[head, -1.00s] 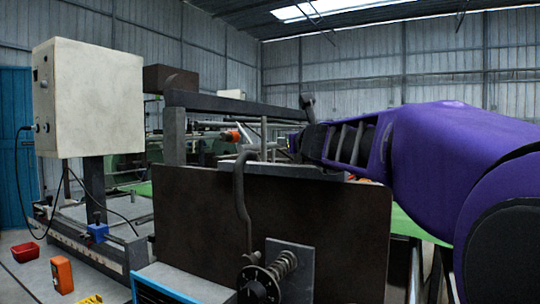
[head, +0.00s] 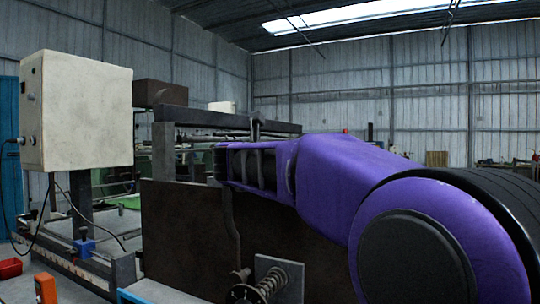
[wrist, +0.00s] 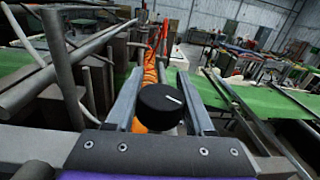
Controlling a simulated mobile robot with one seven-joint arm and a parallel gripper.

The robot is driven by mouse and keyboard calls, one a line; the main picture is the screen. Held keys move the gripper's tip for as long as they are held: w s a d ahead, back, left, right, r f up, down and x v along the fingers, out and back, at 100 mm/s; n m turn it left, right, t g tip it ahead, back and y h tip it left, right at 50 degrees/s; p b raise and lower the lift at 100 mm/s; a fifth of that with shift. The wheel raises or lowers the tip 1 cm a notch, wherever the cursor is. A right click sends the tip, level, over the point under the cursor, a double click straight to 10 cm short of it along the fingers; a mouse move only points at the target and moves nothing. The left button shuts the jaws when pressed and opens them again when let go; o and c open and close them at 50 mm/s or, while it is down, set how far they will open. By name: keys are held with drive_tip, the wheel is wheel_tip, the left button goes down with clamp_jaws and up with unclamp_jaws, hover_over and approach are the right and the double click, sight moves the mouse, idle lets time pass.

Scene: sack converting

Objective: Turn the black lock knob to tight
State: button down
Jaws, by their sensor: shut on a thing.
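The black knob (wrist: 160,105) has a short white mark on its top, pointing to the right. It sits between the two grey fingers of my gripper (wrist: 158,75) in the wrist view, and the gripper is shut on it. An orange ribbed part (wrist: 152,72) shows behind and below the knob, between the fingers. In the head view my purple arm reaches left over a dark panel, and the knob and fingertips cannot be made out.
A dark brown panel (head: 190,235) stands below my arm. A cream control box (head: 85,112) on a post is at the left. A spring and a round black wheel (head: 243,293) are low in front. Grey bars (wrist: 50,80) stand left of my fingers, and green surfaces (wrist: 215,92) lie beyond.

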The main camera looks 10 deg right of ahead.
drive_tip(key=shift+m+g+h, duration=0.4)
drive_tip(key=shift+d, duration=0.15)
drive_tip(key=shift+c, duration=1.4)
unclamp_jaws()
drive_tip(key=v, duration=1.2)
drive_tip(key=shift+b, duration=0.3)
